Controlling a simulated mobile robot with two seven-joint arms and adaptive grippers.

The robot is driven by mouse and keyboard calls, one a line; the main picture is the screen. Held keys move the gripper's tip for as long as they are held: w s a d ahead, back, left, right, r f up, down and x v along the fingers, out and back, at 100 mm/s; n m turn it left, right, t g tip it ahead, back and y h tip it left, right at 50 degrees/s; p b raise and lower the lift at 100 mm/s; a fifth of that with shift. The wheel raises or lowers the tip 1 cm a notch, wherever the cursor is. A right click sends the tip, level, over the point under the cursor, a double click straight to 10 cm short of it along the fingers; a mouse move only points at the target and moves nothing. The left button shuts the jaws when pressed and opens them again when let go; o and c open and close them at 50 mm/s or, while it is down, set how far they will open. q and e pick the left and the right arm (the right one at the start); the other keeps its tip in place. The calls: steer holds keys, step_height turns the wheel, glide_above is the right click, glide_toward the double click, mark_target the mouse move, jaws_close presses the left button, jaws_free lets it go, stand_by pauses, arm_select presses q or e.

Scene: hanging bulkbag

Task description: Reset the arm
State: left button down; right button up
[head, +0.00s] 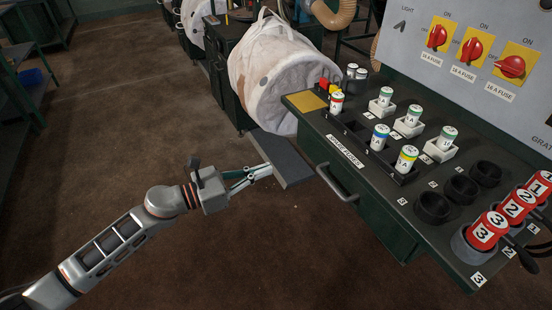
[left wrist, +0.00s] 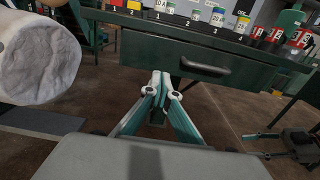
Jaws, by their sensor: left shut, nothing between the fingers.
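My left arm (head: 122,240) reaches in from the lower left in the head view. My left gripper (head: 268,169) is shut and empty. It is in the air in front of the green cabinet's drawer, left of the drawer handle (head: 337,182). In the left wrist view the closed fingertips (left wrist: 162,80) meet below the cabinet edge, with the drawer handle (left wrist: 205,67) behind and to their right.
The cabinet top (head: 315,123) carries fuses in white holders, black cups (head: 434,207) and red numbered handles (head: 487,229). A white bulk bag (head: 275,75) hangs beyond the cabinet. A grey switch panel (head: 450,60) stands at upper right. Brown floor (head: 90,150) around my arm is clear.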

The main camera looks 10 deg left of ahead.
arm_select(q)
steer(key=shift+s+a, duration=0.1)
steer(key=shift+s, duration=0.05)
steer(key=s+a+f+m+y+p, duration=0.2)
steer(key=s+f+m, duration=0.4)
steer(key=s+m, duration=0.3)
steer(key=s+a+f+m+y+p, duration=0.3)
steer(key=s+f+m+y, duration=0.3)
steer(key=s+m, duration=0.4)
steer(key=s+a+f+m+y+p, duration=0.3)
steer(key=s+f+m, duration=0.3)
steer(key=s+m, duration=0.3)
steer(key=shift+s+a+m+y, duration=0.35)
steer(key=shift+a+m+y, duration=0.15)
steer(key=shift+a+y, duration=0.3)
arm_select(e)
steer(key=shift+m, duration=0.3)
steer(key=r, duration=0.1)
steer(key=s+a+r, duration=0.1)
steer(key=r, duration=0.2)
steer(key=shift+s+a+r, duration=0.15)
steer(key=shift+a+r, duration=0.05)
steer(key=shift+r, duration=0.2)
arm_select(q)
steer(key=shift+f+t, duration=0.1)
steer(key=shift+t, duration=0.2)
arm_select(e)
steer(key=shift+r, duration=0.2)
